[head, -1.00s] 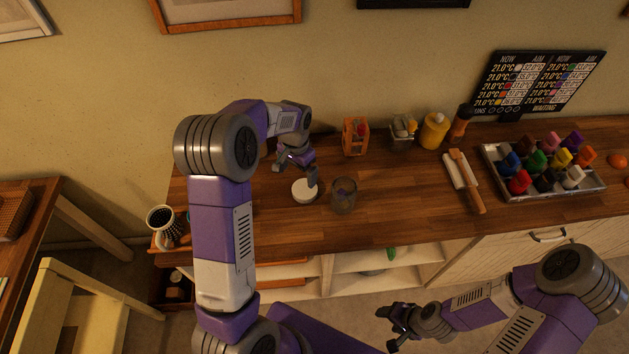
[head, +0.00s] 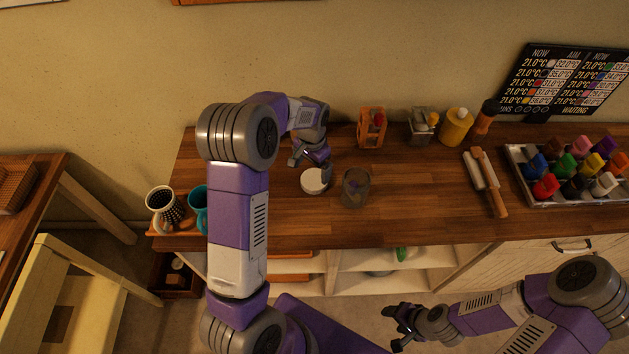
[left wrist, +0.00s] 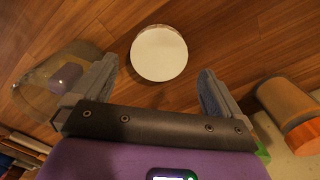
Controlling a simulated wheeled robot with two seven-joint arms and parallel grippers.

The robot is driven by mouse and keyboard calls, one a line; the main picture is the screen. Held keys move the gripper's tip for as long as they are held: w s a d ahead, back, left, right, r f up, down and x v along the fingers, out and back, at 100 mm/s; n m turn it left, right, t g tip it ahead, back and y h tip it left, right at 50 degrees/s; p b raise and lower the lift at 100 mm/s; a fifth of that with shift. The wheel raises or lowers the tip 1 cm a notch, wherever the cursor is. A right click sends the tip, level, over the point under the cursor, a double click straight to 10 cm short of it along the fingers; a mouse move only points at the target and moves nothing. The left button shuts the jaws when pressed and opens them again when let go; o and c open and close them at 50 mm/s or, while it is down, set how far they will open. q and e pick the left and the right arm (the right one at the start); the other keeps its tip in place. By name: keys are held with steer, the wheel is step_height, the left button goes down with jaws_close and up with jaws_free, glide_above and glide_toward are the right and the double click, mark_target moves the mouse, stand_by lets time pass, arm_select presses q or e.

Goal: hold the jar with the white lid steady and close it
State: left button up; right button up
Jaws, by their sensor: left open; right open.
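In the left wrist view the jar (left wrist: 40,85) is at the left, partly behind a finger. My left gripper (head: 310,166) is open above the counter at the lid, its fingers spread; in the wrist view the lid lies beyond the fingertips, between their lines. My right gripper (head: 393,327) is open and empty, low in front of the counter.
A wooden holder (head: 371,128), a metal container (head: 421,127) and a yellow bottle (head: 456,127) stand along the back. A rolling pin (head: 487,182) and a tray of coloured items (head: 522,193) are right. Cups (head: 163,201) stand left. Counter right of the jar is clear.

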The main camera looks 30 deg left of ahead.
mark_target(314, 179)
arm_select(q)
steer(key=shift+f, duration=0.4)
steer(key=f, duration=0.2)
steer(key=w+f, duration=0.1)
steer(key=f, duration=0.2)
steer(key=shift+d+f+b, duration=0.1)
steer(key=shift+b, duration=0.25)
steer(key=c, duration=0.9)
steer(key=shift+o, duration=0.2)
step_height(314, 179, up, 10)
steer(key=p, duration=0.1)
